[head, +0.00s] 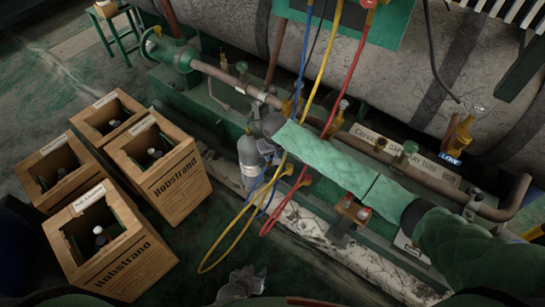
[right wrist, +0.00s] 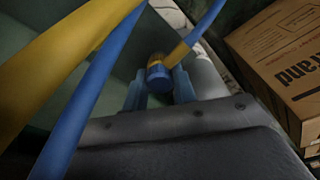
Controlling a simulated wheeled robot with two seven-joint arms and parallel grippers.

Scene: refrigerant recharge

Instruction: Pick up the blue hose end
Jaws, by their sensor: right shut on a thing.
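The blue hose end (right wrist: 158,74), a blue tip with a yellow band, sits between the two fingers of my right gripper (right wrist: 160,88) in the right wrist view. The fingers are shut on it. In the head view the blue hose (head: 304,55) hangs from the top, passes behind my green right arm and loops below it. The hose end is too small and covered to make out there. My left gripper (head: 240,284) is low in the head view, apart from the hoses; its jaws are unclear.
A yellow hose (head: 222,257) and a red hose (head: 272,226) hang in loops nearby. A grey bottle (head: 249,158) stands by the green machine base. Open wooden crates (head: 165,185) holding bottles stand at left. Pipes and valves run along a large grey tank (head: 395,85).

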